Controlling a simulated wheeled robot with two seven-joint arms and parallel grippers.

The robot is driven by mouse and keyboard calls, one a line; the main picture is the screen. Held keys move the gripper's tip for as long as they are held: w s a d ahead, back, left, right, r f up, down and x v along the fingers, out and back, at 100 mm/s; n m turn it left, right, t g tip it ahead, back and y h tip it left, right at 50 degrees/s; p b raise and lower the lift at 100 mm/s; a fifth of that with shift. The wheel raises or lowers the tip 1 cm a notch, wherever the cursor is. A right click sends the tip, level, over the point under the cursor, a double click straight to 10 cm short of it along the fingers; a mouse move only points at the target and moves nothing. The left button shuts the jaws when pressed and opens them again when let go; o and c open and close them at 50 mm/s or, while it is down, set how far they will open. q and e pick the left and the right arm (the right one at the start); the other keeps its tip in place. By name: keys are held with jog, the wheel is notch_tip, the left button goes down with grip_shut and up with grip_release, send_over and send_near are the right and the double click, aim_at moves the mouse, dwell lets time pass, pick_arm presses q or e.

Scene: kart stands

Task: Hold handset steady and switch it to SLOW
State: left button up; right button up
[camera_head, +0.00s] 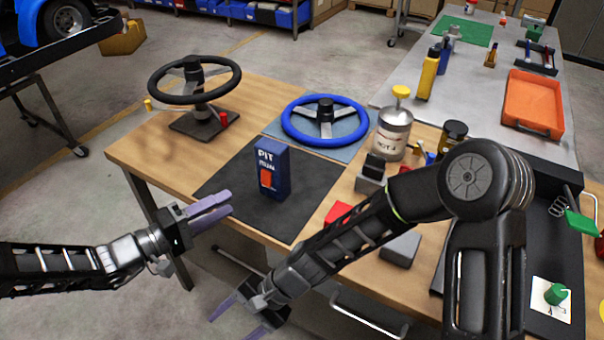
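The handset (272,168) is a dark blue upright box marked "PIT", with a second line of small text. It stands on a dark mat (290,216) on the wooden table. An orange-red switch (266,179) is on its front face; its setting is too small to read. My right gripper (236,322) is low in front of the table, fingers spread and empty. Neither gripper touches the handset.
A black steering wheel (194,80) on a stand is behind left. A blue steering wheel (325,121) lies behind the handset. A bottle with a yellow cap (393,131), a red object (338,213) and grey blocks are to the right. My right arm crosses the table's right part.

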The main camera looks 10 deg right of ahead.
jog(key=w+d+r+m+t+y, duration=0.1)
jog(key=w+r+m+t+y, duration=0.1)
jog(key=w+r, duration=0.75)
jog(key=w+d+r+m+t+y, duration=0.2)
jog(key=w+r, duration=0.2)
jog(key=r, duration=1)
jog(key=m+t+y, duration=0.2)
jog(key=m+t, duration=0.6)
jog(key=m, duration=0.6)
send_near(272, 155)
jog(key=w+f, duration=0.1)
jog(key=w, duration=0.1)
jog(key=w+a+f, duration=0.1)
jog(key=w, duration=0.1)
jog(key=shift+w+a+f, duration=0.1)
jog(key=shift+f, duration=0.1)
jog(key=shift+s+a+m+t, duration=0.25)
jog(key=shift+a+m+t, duration=0.05)
jog(key=shift+a+t, duration=0.1)
jog(key=shift+x, duration=3.95)
jog(key=shift+f, duration=0.15)
